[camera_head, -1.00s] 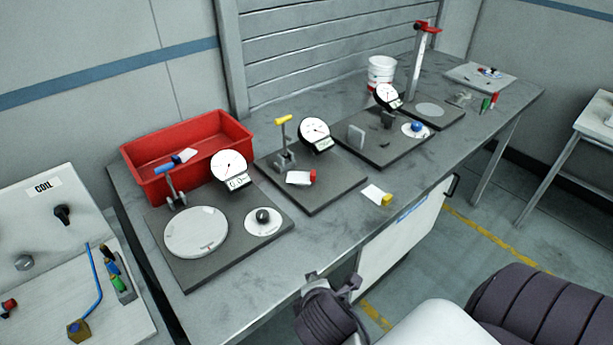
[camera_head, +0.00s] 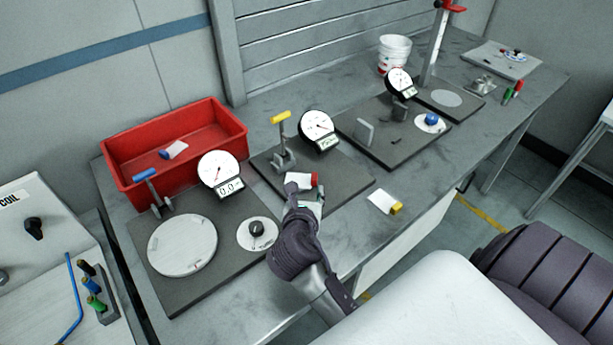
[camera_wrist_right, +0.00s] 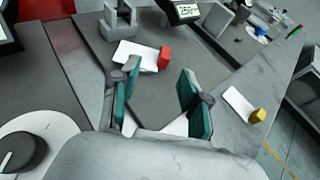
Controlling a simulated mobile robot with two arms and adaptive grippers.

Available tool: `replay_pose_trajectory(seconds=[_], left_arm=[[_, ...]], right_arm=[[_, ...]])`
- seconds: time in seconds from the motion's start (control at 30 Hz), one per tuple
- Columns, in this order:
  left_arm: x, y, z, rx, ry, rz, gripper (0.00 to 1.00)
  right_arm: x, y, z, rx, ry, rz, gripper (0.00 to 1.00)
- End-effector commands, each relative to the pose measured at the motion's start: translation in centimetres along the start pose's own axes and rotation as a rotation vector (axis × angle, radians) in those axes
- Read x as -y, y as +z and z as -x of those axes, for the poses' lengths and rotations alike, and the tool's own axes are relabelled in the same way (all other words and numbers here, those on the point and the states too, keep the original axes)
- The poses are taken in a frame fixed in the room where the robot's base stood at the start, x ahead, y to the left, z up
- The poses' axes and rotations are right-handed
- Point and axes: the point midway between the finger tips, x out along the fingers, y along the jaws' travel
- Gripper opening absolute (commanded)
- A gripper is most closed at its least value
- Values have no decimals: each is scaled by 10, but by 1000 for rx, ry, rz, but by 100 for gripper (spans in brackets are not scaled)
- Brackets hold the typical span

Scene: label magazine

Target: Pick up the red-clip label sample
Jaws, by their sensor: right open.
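The red-clip label sample is a white card (camera_head: 295,180) with a red clip (camera_head: 314,180) at its right end. It lies on the middle dark plate in front of the yellow-handled clamp. In the right wrist view the card (camera_wrist_right: 135,54) and red clip (camera_wrist_right: 165,57) lie beyond the fingertips. My right gripper (camera_head: 307,200) is just in front of the sample in the head view and covers part of its near edge. In the right wrist view the gripper (camera_wrist_right: 160,88) is open, with nothing between its green-padded fingers. My left gripper is not in view.
A white card with a yellow clip (camera_head: 396,208) lies on the bench to the right. A red bin (camera_head: 243,130) holds a blue-clip sample (camera_head: 166,154). The yellow-handled clamp (camera_head: 280,130) and a dial gauge (camera_head: 317,124) stand behind the red-clip sample.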

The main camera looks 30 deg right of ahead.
Motion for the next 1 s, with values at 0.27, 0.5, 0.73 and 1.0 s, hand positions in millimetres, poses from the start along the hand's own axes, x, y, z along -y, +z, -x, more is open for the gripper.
replay_pose_trajectory(seconds=[0.27, 0.5, 0.73, 1.0], left_arm=[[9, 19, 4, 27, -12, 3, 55], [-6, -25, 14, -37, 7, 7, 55], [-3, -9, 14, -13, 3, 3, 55], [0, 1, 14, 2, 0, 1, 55]], right_arm=[[1, 1, -28, 0, 0, -1, 46], [9, 11, -59, 1, -1, -2, 46], [8, 8, -79, -1, 1, -2, 46], [8, 7, -79, -1, 1, -2, 32]])
